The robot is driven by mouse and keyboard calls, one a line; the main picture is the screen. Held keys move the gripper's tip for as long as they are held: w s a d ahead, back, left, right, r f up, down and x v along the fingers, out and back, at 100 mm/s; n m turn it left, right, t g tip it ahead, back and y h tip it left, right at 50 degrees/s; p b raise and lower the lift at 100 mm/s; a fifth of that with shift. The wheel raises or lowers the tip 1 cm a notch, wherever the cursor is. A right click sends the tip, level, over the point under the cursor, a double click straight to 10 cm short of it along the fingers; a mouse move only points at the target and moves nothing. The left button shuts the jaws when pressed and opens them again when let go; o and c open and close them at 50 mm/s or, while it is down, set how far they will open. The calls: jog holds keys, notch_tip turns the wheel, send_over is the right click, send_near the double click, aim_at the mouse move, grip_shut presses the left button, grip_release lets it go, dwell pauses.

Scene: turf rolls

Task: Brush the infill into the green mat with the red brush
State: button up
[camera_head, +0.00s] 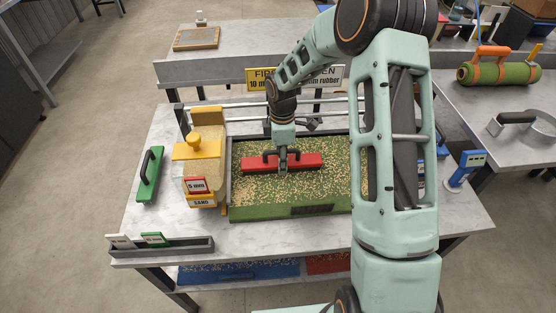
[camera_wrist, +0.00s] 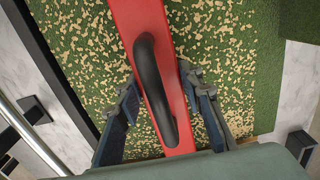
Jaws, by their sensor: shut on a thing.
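The red brush (camera_head: 281,163) lies across the green mat (camera_head: 290,208), a long red block with a black arched handle. It also shows in the wrist view (camera_wrist: 130,18). My gripper (camera_head: 283,160) reaches down onto the middle of the brush; in the wrist view its fingers (camera_wrist: 157,80) are on both sides of the black handle and red block, shut on the brush. Pale infill grains (camera_wrist: 85,45) are scattered over the mat on both sides of the brush. The mat's right part is hidden behind my arm in the head view.
A yellow sand dispenser (camera_head: 200,160) stands left of the mat. A green brush (camera_head: 149,175) lies at the table's left, and a grey rack (camera_head: 165,249) with tags at the front left. A sign stands behind the mat. A blue stand (camera_head: 466,168) is at the right.

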aim_at(318, 158)
jog(key=shift+d+p, duration=1.25)
jog(key=shift+d, duration=6.1)
jog(key=shift+a, duration=1.65)
jog(key=shift+d, duration=1.7)
jog(key=shift+a, duration=0.1)
jog(key=shift+w+a+b, duration=0.45)
jog(key=shift+w+a, duration=0.8)
jog(key=shift+a, duration=1.4)
jog(key=shift+w+a+b, duration=0.4)
jog(key=shift+w+a, duration=0.85)
jog(key=shift+a, duration=1.4)
jog(key=shift+w+a+b, duration=0.45)
jog(key=shift+w+a, duration=0.8)
jog(key=shift+a, duration=1.4)
